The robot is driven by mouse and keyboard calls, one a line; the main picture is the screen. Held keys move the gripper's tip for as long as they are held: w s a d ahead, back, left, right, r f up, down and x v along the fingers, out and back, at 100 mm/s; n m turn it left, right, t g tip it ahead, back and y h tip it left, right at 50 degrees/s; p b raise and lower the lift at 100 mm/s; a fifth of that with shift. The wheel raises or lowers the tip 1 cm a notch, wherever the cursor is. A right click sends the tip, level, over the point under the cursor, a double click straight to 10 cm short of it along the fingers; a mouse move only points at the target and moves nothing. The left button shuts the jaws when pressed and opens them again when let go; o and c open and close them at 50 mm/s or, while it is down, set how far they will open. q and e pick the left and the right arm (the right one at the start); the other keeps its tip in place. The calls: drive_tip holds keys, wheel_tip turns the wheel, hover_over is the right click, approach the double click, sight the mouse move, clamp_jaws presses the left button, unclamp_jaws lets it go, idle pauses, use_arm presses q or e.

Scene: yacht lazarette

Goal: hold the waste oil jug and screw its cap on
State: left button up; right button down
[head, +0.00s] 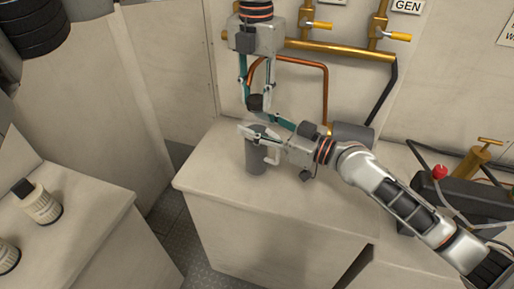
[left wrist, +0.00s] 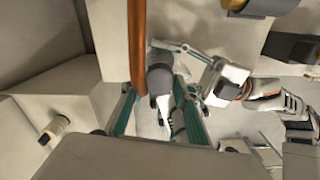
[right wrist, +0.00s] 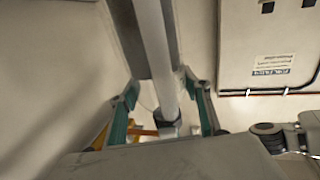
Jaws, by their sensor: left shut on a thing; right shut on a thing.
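The waste oil jug (head: 257,161) is a dark grey upright container on the pale bench top. My right gripper (head: 260,135) comes in from the right and is shut on the jug near its top, covering part of it. The cap (head: 254,103) is small and dark. My left gripper (head: 254,96) reaches down from above and is shut on the cap, over the jug's top. The right gripper's finger hides the jug's mouth, so I cannot tell whether cap and jug touch. In the left wrist view, a grey part of the jug (left wrist: 159,76) shows between the fingers.
Brass pipes with yellow valve handles (head: 400,37) and a bent copper pipe (head: 326,85) run along the wall close behind. A black box with a red knob (head: 440,172) stands at right. The front bench top is clear.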

use_arm(q)
drive_tip(key=m, duration=0.3)
drive_tip(key=shift+m, duration=0.4)
drive_tip(key=m, duration=0.4)
drive_tip(key=shift+m, duration=0.4)
drive_tip(key=o, duration=1.3)
wheel_tip(320, 180, up, 12)
use_arm(e)
drive_tip(key=c, duration=1)
unclamp_jaws()
drive_tip(key=shift+o, duration=0.2)
